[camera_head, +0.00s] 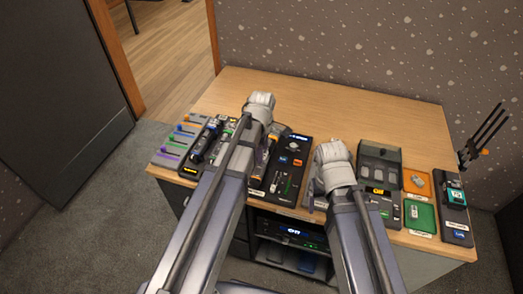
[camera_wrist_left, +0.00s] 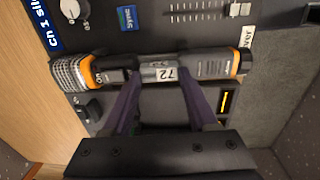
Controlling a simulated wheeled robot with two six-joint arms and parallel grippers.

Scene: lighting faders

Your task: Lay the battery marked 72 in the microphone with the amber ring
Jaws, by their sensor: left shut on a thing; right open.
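The microphone with the amber ring (camera_wrist_left: 88,72) lies across the left wrist view, with a silver mesh head at left and a dark body. A second amber band shows at its right end. The battery marked 72 (camera_wrist_left: 166,74) is at the middle of its body, label up. My left gripper (camera_wrist_left: 160,88) has its purple fingers at the two ends of the battery and is shut on it. Whether the battery is fully seated, I cannot tell. In the head view my left arm hides most of this spot. My right gripper (camera_head: 325,185) is open over the desk, its fingers mostly hidden by its wrist.
A fader panel (camera_head: 180,140) is at the desk's left. A dark case (camera_head: 379,152) with grey slots, an orange tray (camera_head: 417,182) and a green tray (camera_head: 419,217) with small items stand at right, beside a dark unit (camera_head: 455,228). The desk's back (camera_head: 340,105) is clear.

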